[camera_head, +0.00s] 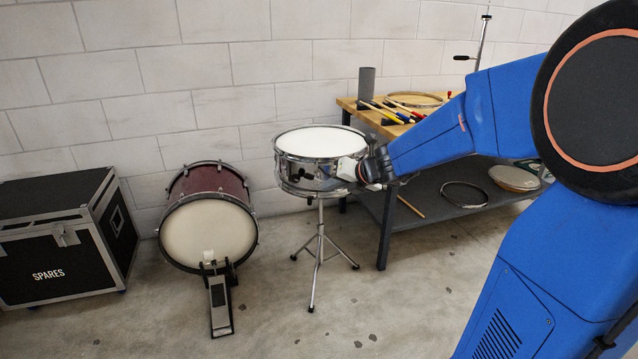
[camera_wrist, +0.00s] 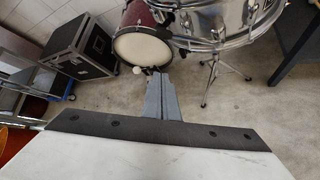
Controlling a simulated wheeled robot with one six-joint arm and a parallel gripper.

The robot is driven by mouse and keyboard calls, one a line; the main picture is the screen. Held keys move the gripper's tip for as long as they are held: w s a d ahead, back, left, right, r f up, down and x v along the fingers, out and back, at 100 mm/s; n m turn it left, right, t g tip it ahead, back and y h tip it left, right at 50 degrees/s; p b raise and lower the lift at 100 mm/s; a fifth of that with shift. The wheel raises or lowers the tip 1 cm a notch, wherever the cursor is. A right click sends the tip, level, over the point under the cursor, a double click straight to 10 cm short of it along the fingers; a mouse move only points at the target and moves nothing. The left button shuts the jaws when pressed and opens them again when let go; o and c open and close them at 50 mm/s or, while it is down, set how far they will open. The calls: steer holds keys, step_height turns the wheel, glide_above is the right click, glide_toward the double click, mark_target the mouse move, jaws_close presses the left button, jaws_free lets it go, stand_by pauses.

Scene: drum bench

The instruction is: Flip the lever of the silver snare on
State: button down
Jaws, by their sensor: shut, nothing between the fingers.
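The silver snare (camera_head: 322,142) has a white head and a shiny chrome shell and stands on a tripod stand. Its lower shell and hoop show at the top of the wrist view (camera_wrist: 232,18). A small dark fitting (camera_head: 300,178) shows on its front side; I cannot tell whether it is the lever or how it is set. My gripper (camera_head: 349,170) is at the right front side of the snare and covers part of the shell. In the wrist view its grey fingers (camera_wrist: 157,76) are together and empty, just left of and below the snare's hoop. I cannot tell whether they touch it.
A dark red bass drum (camera_head: 208,228) with a pedal (camera_head: 220,303) stands left of the snare. A black spares case (camera_head: 62,240) is at the far left. A bench (camera_head: 352,104) with sticks on top is behind on the right. The floor in front is clear.

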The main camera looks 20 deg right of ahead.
steer(key=w+a+f, duration=0.2)
steer(key=w+f, duration=0.1)
steer(key=w, duration=0.7)
steer(key=shift+w+f, duration=0.3)
steer(key=shift+f, duration=0.1)
steer(key=shift+r, duration=0.1)
